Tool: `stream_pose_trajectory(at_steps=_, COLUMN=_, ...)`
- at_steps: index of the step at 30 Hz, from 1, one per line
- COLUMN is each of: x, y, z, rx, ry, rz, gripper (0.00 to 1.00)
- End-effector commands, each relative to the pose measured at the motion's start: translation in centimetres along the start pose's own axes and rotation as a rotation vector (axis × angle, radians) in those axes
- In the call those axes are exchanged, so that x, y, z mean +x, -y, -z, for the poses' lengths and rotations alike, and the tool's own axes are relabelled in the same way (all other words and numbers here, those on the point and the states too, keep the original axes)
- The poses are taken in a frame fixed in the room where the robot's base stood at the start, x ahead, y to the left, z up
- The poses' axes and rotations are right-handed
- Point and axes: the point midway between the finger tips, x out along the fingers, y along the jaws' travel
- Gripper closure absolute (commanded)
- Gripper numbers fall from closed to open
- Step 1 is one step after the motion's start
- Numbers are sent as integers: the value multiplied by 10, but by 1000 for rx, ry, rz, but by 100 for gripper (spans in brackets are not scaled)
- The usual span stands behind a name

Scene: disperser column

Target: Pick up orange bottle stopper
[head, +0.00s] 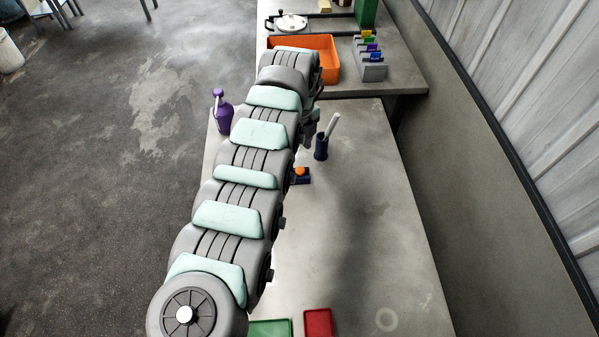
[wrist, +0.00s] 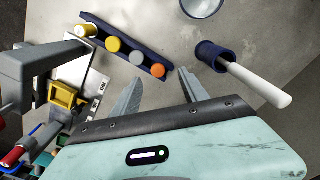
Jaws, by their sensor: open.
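The orange bottle stopper (wrist: 158,71) is a small round knob at the right end of a dark blue rack (wrist: 126,50) in the wrist view. A grey-white knob (wrist: 135,57) and a yellow knob (wrist: 113,44) sit beside it in the row. My gripper (wrist: 160,77) is open and empty. Its two fingers point toward the orange stopper, which appears between and just beyond the fingertips; I cannot tell the height gap. In the head view the orange stopper (head: 300,171) shows beside my arm, which hides most of the rack and much of the gripper.
A dark blue cup (head: 321,149) with a white rod stands right of the rack. A purple bottle (head: 222,111) stands left of my arm. An orange bin (head: 330,62) and a grey rack of coloured items (head: 370,62) are at the back. The bench's right middle is clear.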

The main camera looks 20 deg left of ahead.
Motion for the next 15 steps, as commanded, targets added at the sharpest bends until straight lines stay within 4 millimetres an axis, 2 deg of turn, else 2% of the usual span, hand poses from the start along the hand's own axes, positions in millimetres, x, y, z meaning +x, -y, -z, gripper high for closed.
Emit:
stream_pose_trajectory(at_steps=1, x=10, y=0, z=1, rx=0, ry=-2, rz=0, gripper=48)
stream_pose_trajectory(at_steps=8, x=29, y=-3, z=2, rx=-1, ry=-3, rz=-1, gripper=48)
stream_pose_trajectory(at_steps=15, x=64, y=-6, z=11, rx=2, ry=-3, rz=1, gripper=48)
